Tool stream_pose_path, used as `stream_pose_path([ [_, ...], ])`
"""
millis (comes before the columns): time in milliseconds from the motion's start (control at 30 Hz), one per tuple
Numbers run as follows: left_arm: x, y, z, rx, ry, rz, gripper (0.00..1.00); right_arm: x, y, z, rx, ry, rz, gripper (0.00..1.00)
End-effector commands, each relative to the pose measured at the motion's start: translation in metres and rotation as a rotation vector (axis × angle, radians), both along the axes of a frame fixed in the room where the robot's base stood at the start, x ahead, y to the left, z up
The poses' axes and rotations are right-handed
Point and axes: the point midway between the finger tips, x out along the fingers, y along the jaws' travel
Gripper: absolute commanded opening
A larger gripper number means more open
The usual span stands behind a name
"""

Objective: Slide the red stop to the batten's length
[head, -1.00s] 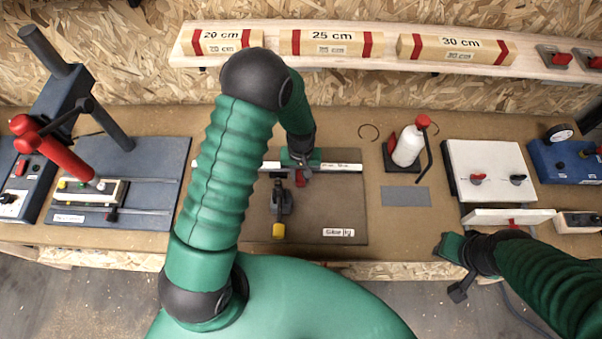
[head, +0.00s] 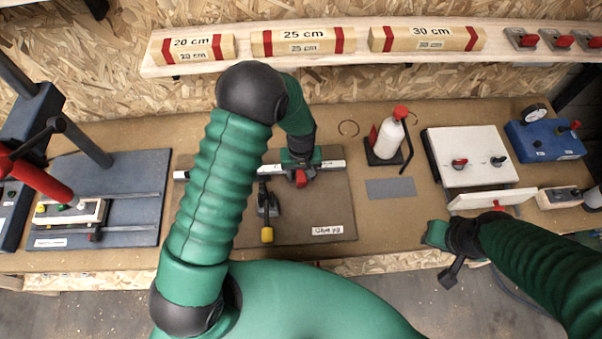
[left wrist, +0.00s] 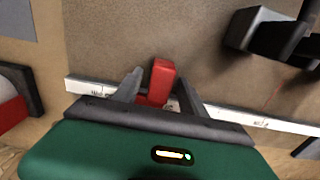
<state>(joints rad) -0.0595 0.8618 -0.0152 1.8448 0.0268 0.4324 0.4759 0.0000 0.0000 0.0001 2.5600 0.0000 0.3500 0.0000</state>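The red stop (head: 301,178) sits on the white marked rail (head: 330,165) of the glue jig (head: 335,205). My left gripper (head: 300,164) is over the rail with its fingers astride the stop. The rail's written marks (left wrist: 100,92) are too small to read. Battens labelled 20 cm (head: 192,48), 25 cm (head: 303,41) and 30 cm (head: 426,38) lie on the shelf. My right gripper (head: 444,250) is empty near the bench's front edge; its finger opening is unclear.
A black clamp with a yellow-tipped handle (head: 267,234) stands on the jig, left of the stop. A white bottle (head: 390,138) and a grey patch (head: 390,188) are to the right. A press (head: 105,195) is at left, a white panel fixture (head: 470,155) at right.

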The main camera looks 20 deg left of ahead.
Motion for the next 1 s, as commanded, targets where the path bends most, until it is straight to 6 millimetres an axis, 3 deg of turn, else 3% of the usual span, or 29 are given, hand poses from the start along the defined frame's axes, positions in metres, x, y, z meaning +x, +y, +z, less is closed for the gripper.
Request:
stream_pose_path([
  [167,0.0,0.0,0.002,0.0,0.0,0.0,0.49,0.0,0.0,-0.001,0.0,0.0,0.0,0.32],
  [267,0.001,0.0,0.014,0.0,-0.002,-0.001,0.49,0.0,0.0,-0.003,0.0,0.0,0.0,0.32],
  [700,0.002,0.001,0.134,-0.001,-0.005,0.0,0.49,0.0,0.0,-0.019,0.0,0.0,0.0,0.32],
  [833,0.002,0.001,0.157,0.0,-0.001,0.0,0.49,0.0,0.0,-0.021,0.0,0.0,0.0,0.32],
  [1000,0.002,0.001,0.167,0.0,0.001,0.0,0.49,0.0,0.0,-0.021,0.0,0.0,0.0,0.32],
])
